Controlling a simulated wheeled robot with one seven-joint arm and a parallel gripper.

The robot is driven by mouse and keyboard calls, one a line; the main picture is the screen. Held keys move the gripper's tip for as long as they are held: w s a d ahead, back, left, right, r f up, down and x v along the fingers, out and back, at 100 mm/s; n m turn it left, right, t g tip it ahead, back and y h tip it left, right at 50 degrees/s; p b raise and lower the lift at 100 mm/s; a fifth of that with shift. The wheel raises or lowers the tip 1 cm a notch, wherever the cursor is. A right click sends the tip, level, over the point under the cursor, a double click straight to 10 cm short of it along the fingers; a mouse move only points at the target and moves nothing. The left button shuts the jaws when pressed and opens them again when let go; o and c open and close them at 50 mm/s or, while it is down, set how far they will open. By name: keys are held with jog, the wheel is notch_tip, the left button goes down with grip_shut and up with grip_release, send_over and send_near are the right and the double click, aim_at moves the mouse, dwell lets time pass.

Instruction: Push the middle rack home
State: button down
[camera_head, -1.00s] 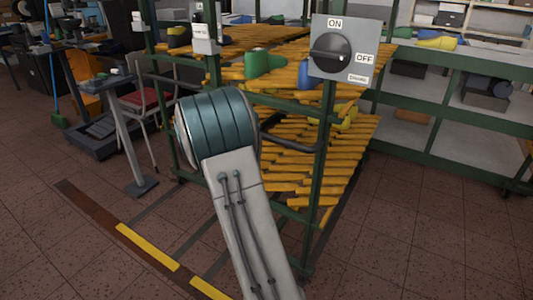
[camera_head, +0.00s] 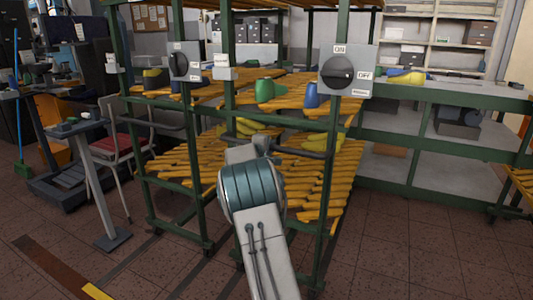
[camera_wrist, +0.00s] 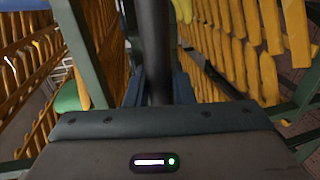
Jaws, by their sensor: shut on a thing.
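The middle rack (camera_head: 325,190) is a green-framed trolley with tiers of yellow slanted slats, and green, blue and yellow shoe lasts on it. A switch box (camera_head: 347,70) marked ON and OFF is on its front right post. A dark handle bar (camera_head: 300,154) crosses its front. My gripper (camera_head: 240,152) is at the left part of this handle, its fingers mostly hidden by my wrist. In the wrist view the dark bar (camera_wrist: 155,45) runs into my gripper (camera_wrist: 157,92), which is shut on it.
Another green rack (camera_head: 165,165) with its own switch box (camera_head: 185,62) stands close on the left. A chair (camera_head: 125,145) and a grey stand (camera_head: 100,185) are further left. A green shelf bench (camera_head: 440,95) is behind right. The front right floor is clear.

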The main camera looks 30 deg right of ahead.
jog(key=shift+d+r, duration=0.2)
jog(key=c, duration=1.5)
grip_release()
jog(key=shift+r, duration=0.1)
jog(key=shift+c, duration=0.2)
jog(key=shift+o, duration=1.3)
jog(key=shift+d+f, duration=0.2)
jog(key=shift+d, duration=0.05)
jog(key=shift+a, duration=0.5)
jog(key=v, duration=1.3)
jog(key=shift+s+b, duration=0.25)
jog(key=shift+b, duration=0.1)
jog(key=shift+d, duration=0.1)
